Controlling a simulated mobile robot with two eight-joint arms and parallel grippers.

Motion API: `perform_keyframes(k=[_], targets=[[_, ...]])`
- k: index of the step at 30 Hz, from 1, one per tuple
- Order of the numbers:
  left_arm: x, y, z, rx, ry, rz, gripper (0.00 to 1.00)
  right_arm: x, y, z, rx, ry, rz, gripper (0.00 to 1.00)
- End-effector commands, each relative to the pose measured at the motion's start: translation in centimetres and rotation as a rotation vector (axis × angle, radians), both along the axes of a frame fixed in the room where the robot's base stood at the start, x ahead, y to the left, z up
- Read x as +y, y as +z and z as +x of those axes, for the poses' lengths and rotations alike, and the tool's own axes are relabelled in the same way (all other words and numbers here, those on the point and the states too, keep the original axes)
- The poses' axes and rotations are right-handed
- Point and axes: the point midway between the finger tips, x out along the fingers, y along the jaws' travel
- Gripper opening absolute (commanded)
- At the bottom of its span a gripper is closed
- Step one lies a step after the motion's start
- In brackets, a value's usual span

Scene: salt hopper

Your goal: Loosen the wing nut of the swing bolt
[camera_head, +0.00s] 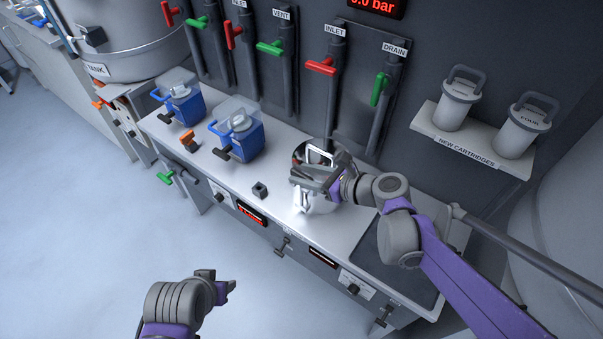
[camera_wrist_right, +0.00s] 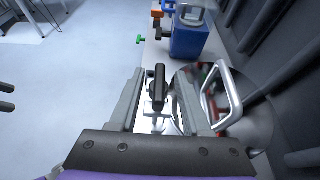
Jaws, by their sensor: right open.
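In the right wrist view, a dark bar-shaped piece (camera_wrist_right: 159,88), which looks like the wing nut, stands between the two fingers (camera_wrist_right: 160,75). Bright metal below it (camera_wrist_right: 154,118) looks like the swing bolt; it is partly hidden. I cannot tell whether a finger touches the nut. My left gripper (camera_head: 226,286) is low over the floor, away from the bench, and its jaw opening is unclear.
Two blue containers (camera_head: 246,142) with clear tops stand left on the bench (camera_head: 275,150). A small black block (camera_head: 260,190) lies nearer the front edge. Red and green valve handles (camera_head: 321,67) line the back wall. A shelf (camera_head: 470,143) at right holds two white cartridges.

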Motion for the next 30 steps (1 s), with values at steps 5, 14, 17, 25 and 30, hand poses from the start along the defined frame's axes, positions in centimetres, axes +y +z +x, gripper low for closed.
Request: perform_keyframes(k=[5,14,17,25,30], targets=[[0.0,-0.1,-0.01,0.0,0.0,0.0,0.5,0.84,-0.43,0.58,0.0,0.0,0.0,0.47],[0.0,-0.09,0.0,0.0,0.0,0.0,0.5,0.88,-0.45,0.6,0.0,-0.001,0.0,0.4],[0.0,-0.09,0.0,0.0,0.0,0.0,0.5,0.87,-0.45,0.6,0.0,-0.001,0.0,0.22],[0.0,-0.09,-0.01,0.0,0.0,0.0,0.5,0.87,-0.44,0.59,-0.001,-0.001,-0.001,0.0],[0.0,-0.1,-0.01,0.0,0.0,0.0,0.5,0.86,-0.45,0.61,-0.001,0.003,-0.001,0.0]])
